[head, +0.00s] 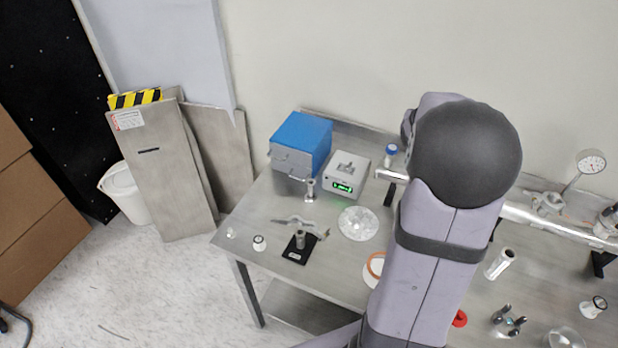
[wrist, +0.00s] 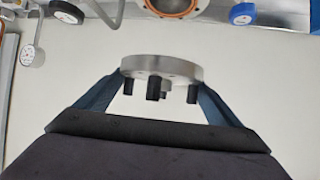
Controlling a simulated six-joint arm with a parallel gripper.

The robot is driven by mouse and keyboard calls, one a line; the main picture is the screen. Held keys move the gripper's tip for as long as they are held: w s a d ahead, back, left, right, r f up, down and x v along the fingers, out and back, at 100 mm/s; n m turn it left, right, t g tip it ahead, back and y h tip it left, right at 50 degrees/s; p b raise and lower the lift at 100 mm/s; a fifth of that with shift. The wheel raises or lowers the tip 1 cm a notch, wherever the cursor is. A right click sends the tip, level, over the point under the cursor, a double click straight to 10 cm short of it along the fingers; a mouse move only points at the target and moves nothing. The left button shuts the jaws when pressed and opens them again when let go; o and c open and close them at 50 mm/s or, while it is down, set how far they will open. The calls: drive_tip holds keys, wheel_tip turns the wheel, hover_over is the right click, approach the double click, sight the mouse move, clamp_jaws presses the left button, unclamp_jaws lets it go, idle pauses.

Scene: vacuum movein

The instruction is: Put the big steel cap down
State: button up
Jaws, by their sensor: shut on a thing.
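The big steel cap, a thick grey disc (wrist: 160,68) with several dark studs on its lower side, is held between my gripper's two blue fingers (wrist: 160,80) in the wrist view. The fingers touch its left and right rims. Pale surface shows around it, and no contact with a support is visible. In the head view my arm hides the gripper and the cap, so its height over the bench cannot be told.
The steel bench (head: 340,275) carries a blue box (head: 301,141), a scale with green display (head: 345,178), a clear disc (head: 358,224) and a black stand (head: 300,250). A horizontal steel tube (head: 560,228) runs behind. An orange-ringed port (wrist: 180,8) tops the wrist view.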

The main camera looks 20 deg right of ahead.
drive_tip(key=shift+w+a+r+b, duration=0.1)
drive_tip(key=shift+w+r+b, duration=0.05)
drive_tip(key=shift+w+b, duration=0.25)
drive_tip(key=shift+w+a+r+b, duration=0.1)
drive_tip(key=shift+w+b, duration=0.15)
drive_tip(key=shift+w, duration=0.2)
drive_tip(key=w+a+b, duration=0.5)
drive_tip(key=w+b, duration=0.2)
drive_tip(key=w, duration=0.2)
drive_tip(key=b, duration=2.3)
hover_over(266, 207)
wheel_tip(266, 207, down, 18)
drive_tip(key=shift+f+b, duration=0.8)
drive_tip(key=shift+f, duration=2.1)
drive_tip(key=shift+f+b, duration=0.65)
drive_tip(key=shift+f, duration=1.25)
